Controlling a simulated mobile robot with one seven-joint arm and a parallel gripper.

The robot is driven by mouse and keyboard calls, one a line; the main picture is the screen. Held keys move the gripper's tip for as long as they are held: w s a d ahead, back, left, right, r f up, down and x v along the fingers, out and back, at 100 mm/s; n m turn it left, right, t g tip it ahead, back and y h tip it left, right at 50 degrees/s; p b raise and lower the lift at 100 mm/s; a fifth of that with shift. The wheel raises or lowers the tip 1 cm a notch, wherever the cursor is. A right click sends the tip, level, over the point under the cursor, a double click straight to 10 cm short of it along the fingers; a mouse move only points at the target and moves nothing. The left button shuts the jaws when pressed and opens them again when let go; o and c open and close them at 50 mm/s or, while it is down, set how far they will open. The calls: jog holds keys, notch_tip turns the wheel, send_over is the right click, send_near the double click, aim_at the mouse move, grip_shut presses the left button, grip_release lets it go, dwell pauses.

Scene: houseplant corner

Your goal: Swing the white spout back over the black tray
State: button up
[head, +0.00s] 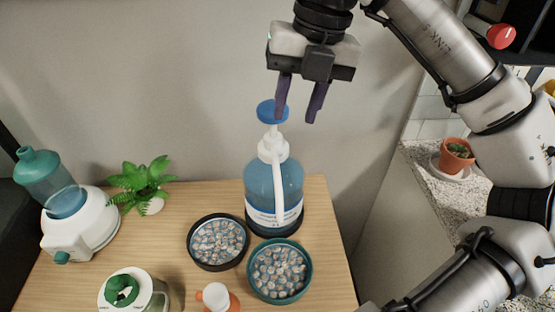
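A clear bottle of blue liquid (259,186) stands upright on the wooden table. It has a white neck and a blue top knob (266,112). Its long white spout (278,190) runs down the front of the bottle, its end toward the teal tray (309,282). The black tray (193,257) is to the left of the spout end. Both round trays hold pebbles. My gripper (298,117) hangs above the bottle, fingers apart and empty. Its left finger overlaps the right side of the knob in the picture; I cannot tell whether they touch.
A white-based dispenser with a teal tank (80,222) and a small green fern (142,182) stand on the left. A jar with a green top (122,290) and an orange-and-white bottle (216,298) are at the front. A wall is close behind. A potted plant (456,156) sits on the counter.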

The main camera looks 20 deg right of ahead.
aim_at(278, 172)
jog(key=f, duration=0.4)
jog(key=a+f+p, duration=0.1)
jog(key=f, duration=0.3)
jog(key=a+f, duration=0.1)
jog(key=f, duration=0.3)
jog(key=shift+w+a+p, duration=0.15)
jog(key=shift+a+p, duration=0.1)
jog(key=shift+p, duration=0.15)
grip_shut()
